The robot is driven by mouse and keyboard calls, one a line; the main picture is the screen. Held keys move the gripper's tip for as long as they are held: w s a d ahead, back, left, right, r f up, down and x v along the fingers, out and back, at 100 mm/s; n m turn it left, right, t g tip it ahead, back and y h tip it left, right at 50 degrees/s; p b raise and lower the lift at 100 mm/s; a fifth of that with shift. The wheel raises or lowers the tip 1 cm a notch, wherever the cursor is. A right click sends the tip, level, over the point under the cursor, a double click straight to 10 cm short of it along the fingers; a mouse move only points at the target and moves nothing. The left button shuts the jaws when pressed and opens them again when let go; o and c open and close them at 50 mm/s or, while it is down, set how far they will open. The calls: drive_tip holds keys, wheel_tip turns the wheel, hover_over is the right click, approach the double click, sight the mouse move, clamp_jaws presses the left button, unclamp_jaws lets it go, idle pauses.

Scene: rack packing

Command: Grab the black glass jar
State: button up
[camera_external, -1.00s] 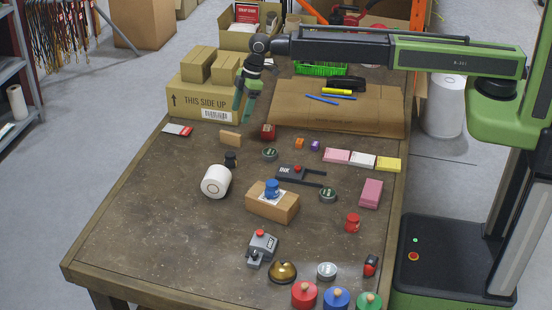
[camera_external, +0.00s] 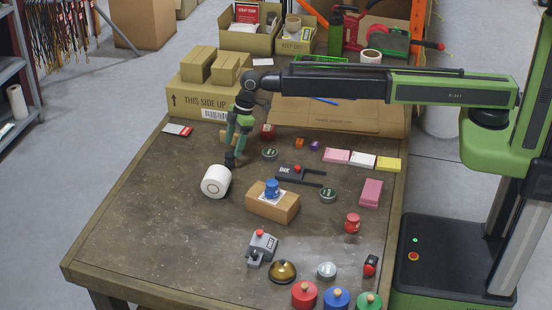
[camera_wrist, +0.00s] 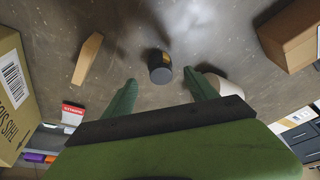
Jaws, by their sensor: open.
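The black glass jar (camera_wrist: 160,68) stands on the table in the wrist view, ahead of my gripper and between the lines of its two fingers. In the external view the jar (camera_external: 230,160) is a small dark shape at the tip of my gripper (camera_external: 235,145), partly hidden by it. In the wrist view the green fingers of my gripper (camera_wrist: 160,92) are spread apart, with nothing held between them. I cannot tell whether the fingers touch the jar.
A white roll (camera_external: 215,182) lies close to the jar, just in front of it. A tan wooden block (camera_wrist: 88,58) lies on the other side. A small cardboard box (camera_external: 272,203) with a blue item on it stands to the right. The table's left front is clear.

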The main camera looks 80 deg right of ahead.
sight(230, 154)
drive_tip(key=b+x, duration=0.5)
drive_tip(key=shift+w+a+f, duration=0.1)
drive_tip(key=shift+a, duration=0.05)
clamp_jaws()
